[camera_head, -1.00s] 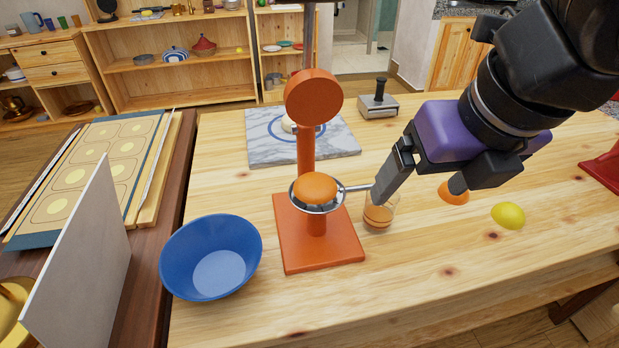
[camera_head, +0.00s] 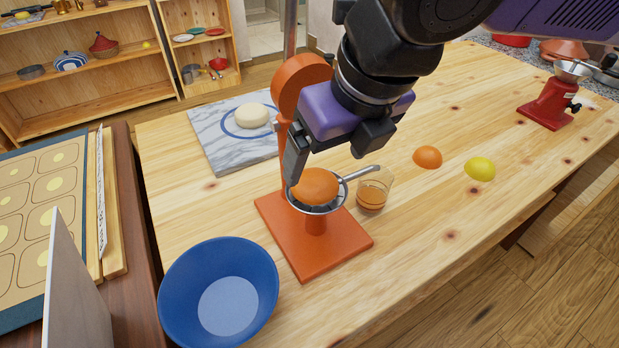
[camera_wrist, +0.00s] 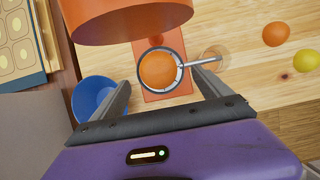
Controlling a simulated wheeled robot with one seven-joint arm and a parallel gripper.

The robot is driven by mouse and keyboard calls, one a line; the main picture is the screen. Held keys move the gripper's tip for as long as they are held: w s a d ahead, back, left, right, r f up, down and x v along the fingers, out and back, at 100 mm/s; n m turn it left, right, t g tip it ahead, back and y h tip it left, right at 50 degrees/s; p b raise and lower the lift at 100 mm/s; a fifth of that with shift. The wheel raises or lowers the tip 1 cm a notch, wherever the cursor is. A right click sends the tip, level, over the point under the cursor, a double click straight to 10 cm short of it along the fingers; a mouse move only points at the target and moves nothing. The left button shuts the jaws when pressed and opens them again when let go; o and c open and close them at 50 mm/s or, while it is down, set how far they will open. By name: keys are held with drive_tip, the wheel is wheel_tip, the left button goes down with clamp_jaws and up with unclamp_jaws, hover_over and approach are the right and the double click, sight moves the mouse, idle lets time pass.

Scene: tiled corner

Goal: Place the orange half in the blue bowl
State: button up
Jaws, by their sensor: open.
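An orange half (camera_head: 316,186) sits dome up in the metal cup of an orange juicer press (camera_head: 335,243); it also shows in the wrist view (camera_wrist: 158,71). My gripper (camera_head: 325,172) is open and empty, its fingers on either side of the cup from above, the left finger close to the orange half. In the wrist view the orange half lies just beyond and between the spread fingertips (camera_wrist: 158,82). The blue bowl (camera_head: 225,300) stands empty left of the press; it also shows in the wrist view (camera_wrist: 92,97).
A glass with some juice (camera_head: 374,190) stands right of the cup, under its handle. Another orange piece (camera_head: 428,157) and a lemon (camera_head: 480,168) lie farther right. A marble board (camera_head: 215,145) with dough is behind. The press's upper arm (camera_head: 300,85) rises close to my gripper.

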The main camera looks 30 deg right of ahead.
sight(319, 175)
drive_tip(key=shift+a+b+x, duration=0.15)
drive_tip(key=shift+b+x, duration=0.05)
drive_tip(key=shift+x, duration=1)
drive_tip(key=shift+a+b+x, duration=0.15)
drive_tip(key=shift+x, duration=1)
drive_tip(key=shift+s, duration=0.1)
drive_tip(key=c, duration=1.7)
